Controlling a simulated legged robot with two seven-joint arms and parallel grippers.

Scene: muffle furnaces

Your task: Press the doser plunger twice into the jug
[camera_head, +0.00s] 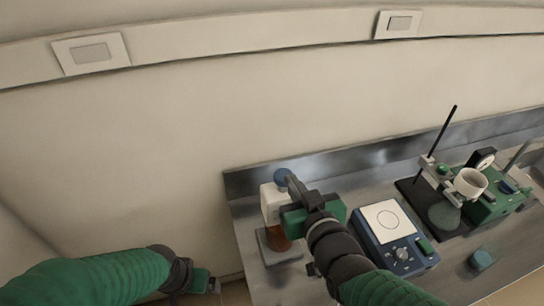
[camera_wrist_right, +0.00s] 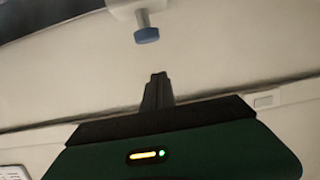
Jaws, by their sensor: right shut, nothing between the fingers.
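The doser has a white head (camera_head: 271,204), a brown bottle (camera_head: 277,238) and a blue plunger knob (camera_head: 282,177) on top. The knob also shows in the right wrist view (camera_wrist_right: 147,35), on a pale stem. My right gripper (camera_head: 293,182) is beside the knob in the head view, its body partly covering the doser. Its fingers (camera_wrist_right: 157,78) are shut and empty, with a visible gap in the picture between their tips and the knob. I cannot make out a jug at the doser. My left gripper (camera_head: 213,284) is low at the left, away from the bench; its jaws are unclear.
The doser stands on a grey base (camera_head: 282,257) at the left end of the metal bench (camera_head: 462,264). A blue hotplate-like device (camera_head: 395,236) is to its right.

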